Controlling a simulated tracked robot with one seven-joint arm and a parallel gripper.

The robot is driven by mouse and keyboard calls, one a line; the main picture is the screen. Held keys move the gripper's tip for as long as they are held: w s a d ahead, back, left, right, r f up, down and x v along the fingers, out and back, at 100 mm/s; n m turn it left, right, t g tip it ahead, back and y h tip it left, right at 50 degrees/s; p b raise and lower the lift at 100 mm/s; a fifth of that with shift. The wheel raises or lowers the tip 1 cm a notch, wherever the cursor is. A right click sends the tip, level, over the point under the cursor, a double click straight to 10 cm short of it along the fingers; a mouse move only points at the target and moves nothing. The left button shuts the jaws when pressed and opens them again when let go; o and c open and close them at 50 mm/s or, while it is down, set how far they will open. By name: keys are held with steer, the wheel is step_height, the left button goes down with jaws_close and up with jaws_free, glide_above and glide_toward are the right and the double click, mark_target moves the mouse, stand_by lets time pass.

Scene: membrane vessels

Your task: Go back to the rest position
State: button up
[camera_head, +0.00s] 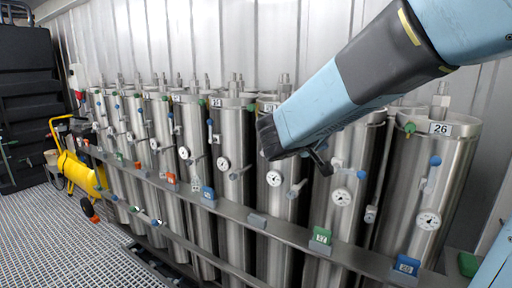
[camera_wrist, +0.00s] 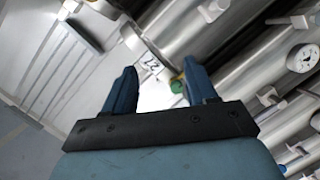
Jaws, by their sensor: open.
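My gripper (camera_wrist: 160,88) is in the wrist view, its two blue fingers apart with nothing held between them. Beyond the fingers are the top of a steel vessel with a number label (camera_wrist: 151,64) and a green knob (camera_wrist: 177,86). In the head view my blue and black arm reaches in from the upper right, and its dark end (camera_head: 268,138) is in front of the row of vessels. The fingers are hard to make out there. I cannot tell from these views whether the gripper touches anything.
Several upright steel vessels (camera_head: 440,185) with gauges and small valves stand along a corrugated wall (camera_head: 180,40). A metal rail (camera_head: 240,213) with coloured tags runs in front. The grated floor (camera_head: 60,245) at lower left is clear.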

steer(key=s+d+f+m+g+y, duration=0.1)
steer(key=s+d+f+g+y, duration=0.2)
steer(key=s, duration=0.5)
steer(key=s+d+f+m+g+y, duration=0.1)
steer(key=s+d+f+g+y, duration=0.25)
steer(key=s, duration=0.55)
steer(key=s+a+t+y, duration=0.1)
steer(key=s+a+y, duration=0.3)
steer(key=a+y, duration=0.1)
